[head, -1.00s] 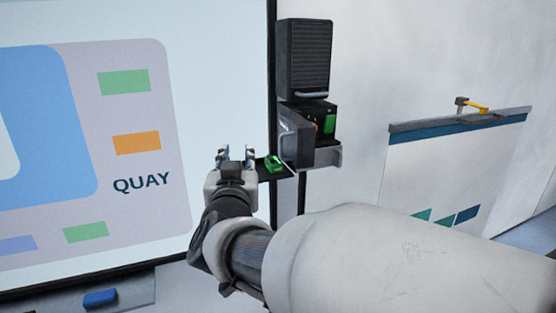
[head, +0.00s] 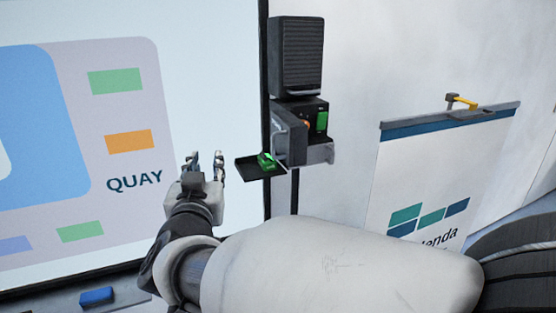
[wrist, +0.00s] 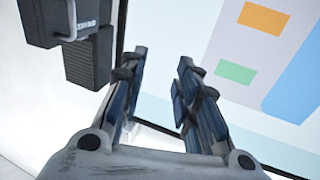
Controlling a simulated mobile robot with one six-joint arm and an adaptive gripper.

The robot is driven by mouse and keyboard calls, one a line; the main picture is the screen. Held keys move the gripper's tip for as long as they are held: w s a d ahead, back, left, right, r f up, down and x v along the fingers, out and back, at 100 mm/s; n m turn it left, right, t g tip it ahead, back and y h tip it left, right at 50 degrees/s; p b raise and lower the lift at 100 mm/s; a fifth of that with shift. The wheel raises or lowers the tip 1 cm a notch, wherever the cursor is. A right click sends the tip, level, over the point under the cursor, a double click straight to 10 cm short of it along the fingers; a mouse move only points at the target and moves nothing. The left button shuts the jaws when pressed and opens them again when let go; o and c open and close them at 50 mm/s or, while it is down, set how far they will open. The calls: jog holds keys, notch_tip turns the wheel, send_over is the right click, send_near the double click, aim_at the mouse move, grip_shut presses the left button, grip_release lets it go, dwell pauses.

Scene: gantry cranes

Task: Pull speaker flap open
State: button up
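A black ribbed speaker box (head: 297,55) is mounted on a dark post in the head view, with a bar handle along its lower edge. Its ribbed face looks closed. It also shows upside down at the upper left of the wrist view (wrist: 91,58). My gripper (head: 205,163) is to the left of and below the speaker, in front of the big screen, touching nothing. Its two fingers stand apart with nothing between them in the wrist view (wrist: 160,85).
Under the speaker, a dark unit (head: 318,122) has a side panel (head: 279,138) standing out. A small black tray (head: 246,168) holding a green object (head: 266,160) juts left, close to my gripper. A large screen (head: 110,110) is behind. A white board (head: 400,190) hangs right.

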dwell(0.3)
jog(key=s+d, duration=0.2)
jog(key=s, duration=1)
jog(key=shift+w+f, duration=0.1)
